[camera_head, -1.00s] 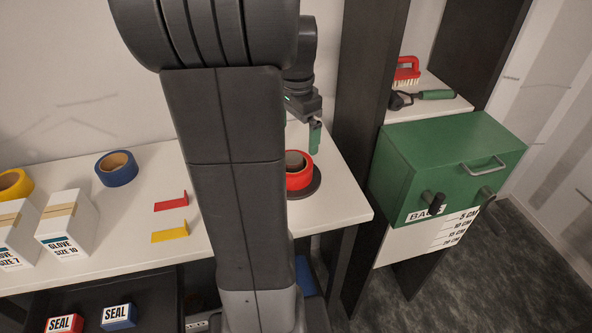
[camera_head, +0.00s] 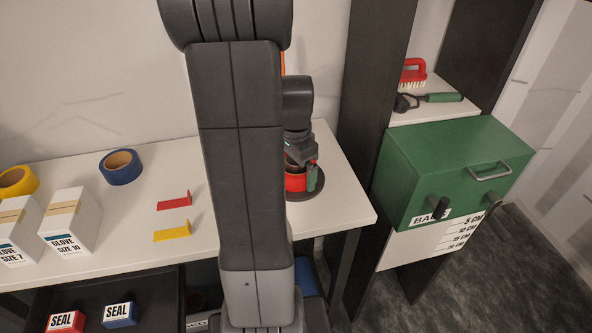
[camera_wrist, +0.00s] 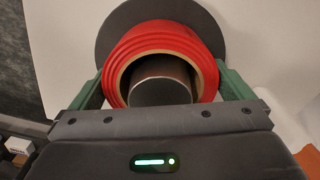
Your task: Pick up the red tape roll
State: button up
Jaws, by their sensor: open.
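The red tape roll (camera_head: 296,182) lies flat on a dark round base (camera_head: 311,192) near the right end of the white table. In the wrist view the red tape roll (camera_wrist: 146,41) sits around a dark post (camera_wrist: 160,82) on that base (camera_wrist: 205,22). My gripper (camera_head: 313,178) is down at the roll. In the wrist view my gripper (camera_wrist: 162,88) is open, with one green finger on each side of the roll; I cannot tell whether they touch it. My arm hides the roll's left part in the head view.
A blue tape roll (camera_head: 121,166), a yellow tape roll (camera_head: 17,182), glove boxes (camera_head: 72,222) and red and yellow angle pieces (camera_head: 173,201) are left of my arm. A dark upright post (camera_head: 366,100) and green box (camera_head: 440,175) stand to the right.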

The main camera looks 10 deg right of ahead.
jog(key=c, duration=0.7)
jog(key=shift+r, duration=0.1)
